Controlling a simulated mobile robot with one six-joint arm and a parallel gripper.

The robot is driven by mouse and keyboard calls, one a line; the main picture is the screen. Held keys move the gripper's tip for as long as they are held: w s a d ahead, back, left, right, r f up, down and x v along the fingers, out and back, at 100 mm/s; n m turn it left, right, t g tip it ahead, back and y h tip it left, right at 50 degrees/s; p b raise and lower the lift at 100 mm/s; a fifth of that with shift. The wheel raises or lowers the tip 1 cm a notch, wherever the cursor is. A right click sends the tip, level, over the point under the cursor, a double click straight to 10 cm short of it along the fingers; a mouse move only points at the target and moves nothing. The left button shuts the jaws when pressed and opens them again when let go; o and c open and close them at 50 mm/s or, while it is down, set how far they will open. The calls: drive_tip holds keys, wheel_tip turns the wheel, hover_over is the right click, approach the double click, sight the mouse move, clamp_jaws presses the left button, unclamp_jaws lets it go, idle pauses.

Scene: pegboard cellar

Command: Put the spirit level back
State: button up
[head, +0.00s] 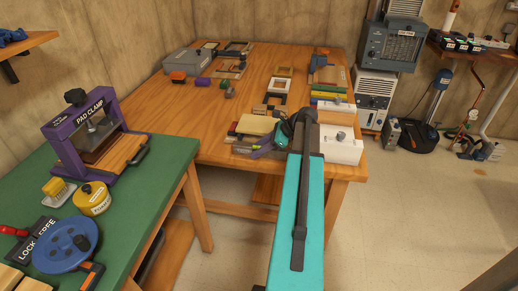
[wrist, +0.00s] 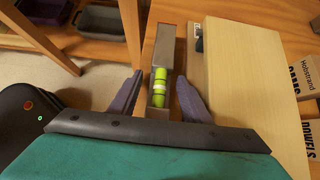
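The spirit level (wrist: 160,50) is a grey bar with a bright yellow-green vial (wrist: 158,88), seen in the wrist view near the table's edge. My gripper (wrist: 159,77) has its two purple fingers on either side of the level. The fingers are apart, with a visible gap between the level and the left finger. I cannot tell whether the right finger touches it. In the head view my gripper (head: 262,150) is low at the front of the wooden table (head: 140,102), and my arm hides part of that area.
A pale wooden block (wrist: 252,85) stands close to the right of the level. A green bench (head: 150,185) with a purple pad clamp (head: 72,150) is at left.

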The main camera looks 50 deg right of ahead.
drive_tip(key=shift+r, duration=0.1)
drive_tip(key=v, duration=1.2)
drive_tip(key=shift+s, duration=0.1)
idle(0.8)
